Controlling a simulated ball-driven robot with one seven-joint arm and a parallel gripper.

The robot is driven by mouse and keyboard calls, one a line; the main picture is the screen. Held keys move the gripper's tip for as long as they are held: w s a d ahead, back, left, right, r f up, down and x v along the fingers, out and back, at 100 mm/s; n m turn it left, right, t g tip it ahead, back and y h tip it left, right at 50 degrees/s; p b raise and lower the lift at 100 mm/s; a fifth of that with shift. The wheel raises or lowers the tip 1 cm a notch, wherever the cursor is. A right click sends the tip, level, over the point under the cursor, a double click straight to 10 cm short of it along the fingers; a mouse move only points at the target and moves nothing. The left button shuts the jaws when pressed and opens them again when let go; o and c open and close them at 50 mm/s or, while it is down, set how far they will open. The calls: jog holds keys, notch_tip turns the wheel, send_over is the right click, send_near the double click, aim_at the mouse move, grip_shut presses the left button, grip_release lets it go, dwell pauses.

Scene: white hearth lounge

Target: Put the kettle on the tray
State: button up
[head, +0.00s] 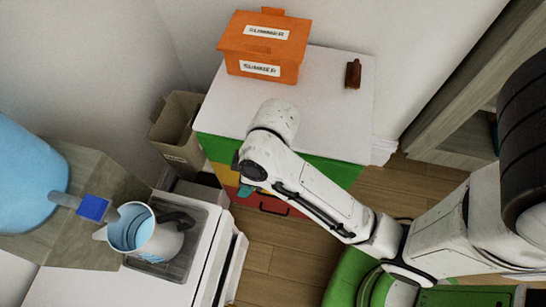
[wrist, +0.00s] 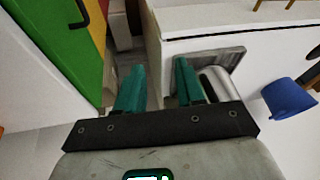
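The kettle (head: 159,240), pale with a light-blue inside and a dark handle, is at the lower left of the head view. It overlaps the grey square tray (head: 196,226) on a white counter and appears to stand on it; its base contact is not clear. My gripper (head: 247,189) is up and right of the kettle, apart from it, with its fingers mostly hidden behind the arm. In the wrist view my gripper (wrist: 158,85) shows two teal fingers apart with nothing between them. The tray (wrist: 232,57) and part of a pale rounded body, probably the kettle (wrist: 217,80), show beyond the right finger.
A cabinet (head: 325,95) with coloured drawers carries an orange box (head: 265,46) and a small brown item (head: 353,74). An open cardboard box (head: 178,130) stands between cabinet and counter.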

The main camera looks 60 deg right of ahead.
jog(key=s+d+f+m+g+h, duration=0.1)
jog(key=s+d+f+m+h, duration=0.2)
jog(key=s+d, duration=0.4)
jog(key=s+f+m, duration=0.1)
jog(key=s+m, duration=0.1)
jog(key=s, duration=0.1)
jog(key=shift+f+m+g, duration=0.15)
jog(key=shift+m+g, duration=0.15)
